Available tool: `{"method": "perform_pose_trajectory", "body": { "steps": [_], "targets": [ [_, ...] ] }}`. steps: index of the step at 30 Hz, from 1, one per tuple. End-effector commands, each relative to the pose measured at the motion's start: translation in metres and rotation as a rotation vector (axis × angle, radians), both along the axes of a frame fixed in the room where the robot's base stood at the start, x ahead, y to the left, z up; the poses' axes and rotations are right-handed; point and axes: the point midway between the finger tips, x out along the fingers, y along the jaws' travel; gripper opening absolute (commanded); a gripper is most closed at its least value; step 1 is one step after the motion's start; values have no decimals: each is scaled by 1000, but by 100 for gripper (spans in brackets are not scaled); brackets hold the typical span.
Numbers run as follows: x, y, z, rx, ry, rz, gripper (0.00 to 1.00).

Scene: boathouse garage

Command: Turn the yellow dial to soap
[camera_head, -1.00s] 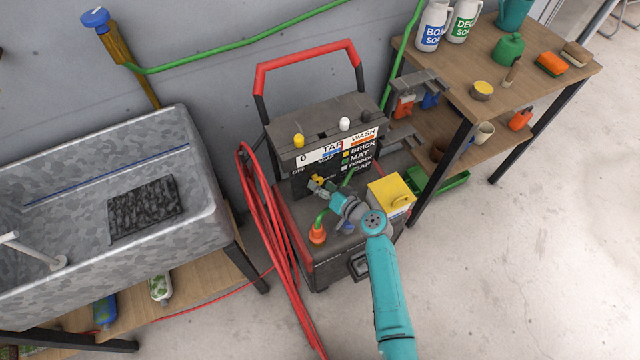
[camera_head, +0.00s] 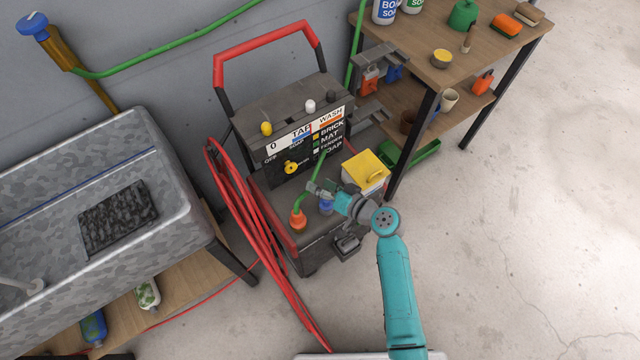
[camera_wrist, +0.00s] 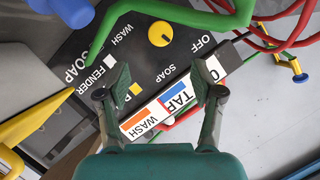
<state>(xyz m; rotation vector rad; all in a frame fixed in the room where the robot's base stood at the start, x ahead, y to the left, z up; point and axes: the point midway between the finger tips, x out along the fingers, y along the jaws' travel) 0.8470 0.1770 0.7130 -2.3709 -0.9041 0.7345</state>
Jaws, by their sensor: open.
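The yellow dial (camera_head: 291,167) sits on the dark front panel of the machine (camera_head: 330,232), below the white label strip. In the wrist view the dial (camera_wrist: 160,33) shows beyond my fingers, with OFF, SOAP and WASH printed around it. A small dark mark is on its face, with its near end towards the SOAP side; I cannot tell its exact setting. My gripper (camera_head: 318,190) is in front of the panel, to the lower right of the dial and apart from it. In the wrist view my gripper (camera_wrist: 162,84) is open, with nothing between the fingers.
A red hose coil (camera_head: 235,200) hangs on the machine's left. A sink (camera_head: 100,180) and wooden shelf (camera_head: 510,50) flank the machine.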

Motion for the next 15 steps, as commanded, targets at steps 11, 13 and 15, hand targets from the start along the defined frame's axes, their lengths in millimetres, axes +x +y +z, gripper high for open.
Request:
{"method": "perform_pose_trajectory", "body": {
  "steps": [11,13,15],
  "targets": [
    [-6,24,0,-355,-214,4,66],
    [-7,28,3,-431,-272,3,66],
    [-8,31,8,-488,-321,3,66]
  ]
}}
